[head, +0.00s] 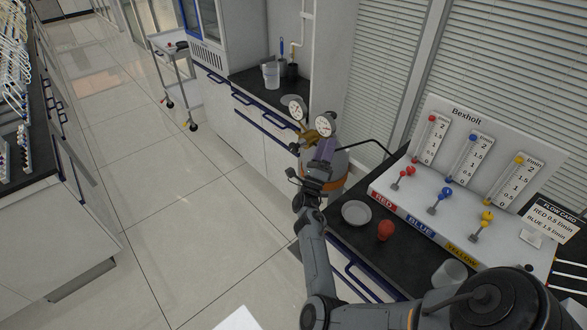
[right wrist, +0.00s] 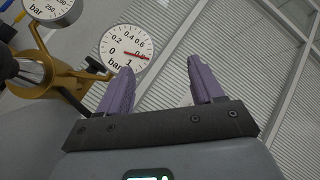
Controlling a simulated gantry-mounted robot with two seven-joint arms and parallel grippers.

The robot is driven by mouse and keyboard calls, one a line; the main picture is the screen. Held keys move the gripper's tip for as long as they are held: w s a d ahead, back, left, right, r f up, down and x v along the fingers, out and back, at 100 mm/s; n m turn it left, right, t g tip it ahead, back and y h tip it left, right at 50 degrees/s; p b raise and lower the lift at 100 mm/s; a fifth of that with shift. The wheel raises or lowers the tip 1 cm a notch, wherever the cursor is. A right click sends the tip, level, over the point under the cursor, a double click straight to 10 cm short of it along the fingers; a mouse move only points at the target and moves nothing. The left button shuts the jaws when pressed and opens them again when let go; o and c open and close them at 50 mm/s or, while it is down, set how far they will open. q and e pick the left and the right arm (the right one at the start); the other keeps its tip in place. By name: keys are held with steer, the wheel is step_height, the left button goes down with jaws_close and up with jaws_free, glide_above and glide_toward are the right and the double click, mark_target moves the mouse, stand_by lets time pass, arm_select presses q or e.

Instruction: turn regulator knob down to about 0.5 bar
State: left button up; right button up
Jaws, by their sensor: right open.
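The brass regulator (head: 310,135) sits on top of a grey gas cylinder (head: 340,165) with an orange band. It carries two round white gauges; in the right wrist view, the bar gauge (right wrist: 126,46) has its red needle near the 0.8 mark. The second gauge (right wrist: 50,8), marked 200 and 250, is cut off at the top. The brass body (right wrist: 62,80) is left of my fingers. In the head view, my right gripper (head: 322,150) is at the regulator; contact is unclear.
A counter right of the cylinder bears a white dish (head: 356,213), a red object (head: 385,231), a white cup (head: 450,273) and a Bexholt flow panel (head: 480,150). A black hose runs from the cylinder. A trolley (head: 175,75) stands behind on open floor.

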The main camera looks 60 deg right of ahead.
step_height(320, 180, down, 8)
steer(key=w+m+g+y+b, duration=0.2)
steer(key=m+g+b, duration=0.4)
steer(key=m+g+y+b, duration=0.2)
steer(key=m+y+b, duration=0.6)
steer(key=b, duration=1.3)
glide_toward(292, 149)
steer(key=f+m+h, duration=0.1)
steer(key=m+h, duration=0.1)
steer(key=b+x, duration=0.1)
steer(key=x, duration=0.2)
steer(key=b+x, duration=0.1)
steer(key=x, duration=0.2)
steer(key=b+x, duration=0.1)
steer(key=x, duration=0.2)
steer(key=shift+s+f, duration=0.2)
steer(key=shift+f, duration=0.2)
steer(key=shift+s+d+r, duration=0.1)
steer(key=shift+s+d, duration=0.1)
steer(key=shift+d, duration=0.5)
arm_select(q)
step_height(292, 149, down, 33)
